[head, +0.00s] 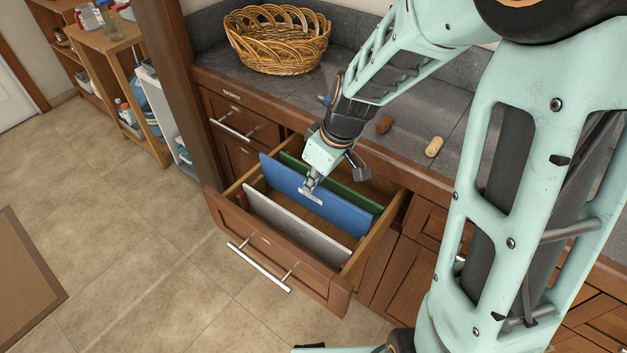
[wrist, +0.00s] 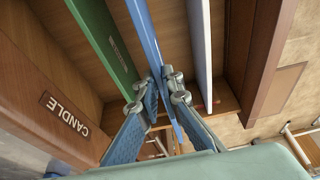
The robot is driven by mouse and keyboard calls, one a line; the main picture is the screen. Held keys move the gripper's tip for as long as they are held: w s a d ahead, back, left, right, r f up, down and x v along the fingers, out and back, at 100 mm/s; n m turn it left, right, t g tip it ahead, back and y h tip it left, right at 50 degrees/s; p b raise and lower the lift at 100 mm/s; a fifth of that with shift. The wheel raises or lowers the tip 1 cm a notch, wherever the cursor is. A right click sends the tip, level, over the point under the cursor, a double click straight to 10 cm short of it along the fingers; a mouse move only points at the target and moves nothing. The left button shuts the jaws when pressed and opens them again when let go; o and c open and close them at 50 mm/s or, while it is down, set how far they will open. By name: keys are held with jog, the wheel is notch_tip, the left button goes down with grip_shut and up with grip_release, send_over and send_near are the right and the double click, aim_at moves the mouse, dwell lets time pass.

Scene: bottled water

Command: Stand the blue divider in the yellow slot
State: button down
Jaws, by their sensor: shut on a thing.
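The blue divider (head: 345,212) is a flat upright panel inside the open wooden drawer (head: 270,247). My gripper (head: 312,188) is shut on its top edge from above. The wrist view also shows the blue divider (wrist: 148,40) between the two fingertips (wrist: 172,90). A green divider (head: 344,186) stands behind it, and a pale grey divider (head: 295,226) stands in front of it, both apart from it. I cannot make out the yellow slot. The blue divider's lower edge is hidden in the head view, so I cannot tell whether it is seated or raised.
The drawer walls and the cabinet edge surround my gripper closely. On the dark counter (head: 290,95) are a wicker basket (head: 277,42), a brown cork-like piece (head: 384,124) and a tan one (head: 434,146). A wooden panel labelled CANDLE (wrist: 60,110) shows in the wrist view.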

jog(key=b, duration=0.4)
send_over(314, 211)
jog(key=shift+d+x, duration=0.2)
jog(key=shift+x, duration=0.6)
jog(key=shift+d+x, duration=0.15)
jog(key=shift+x, duration=0.7)
jog(key=shift+d+x, duration=0.2)
jog(key=shift+x, duration=0.6)
jog(key=c, duration=2)
grip_release()
jog(key=shift+s+f, duration=0.1)
jog(key=shift+f, duration=0.05)
jog(key=shift+c, duration=0.2)
jog(key=v, duration=1.2)
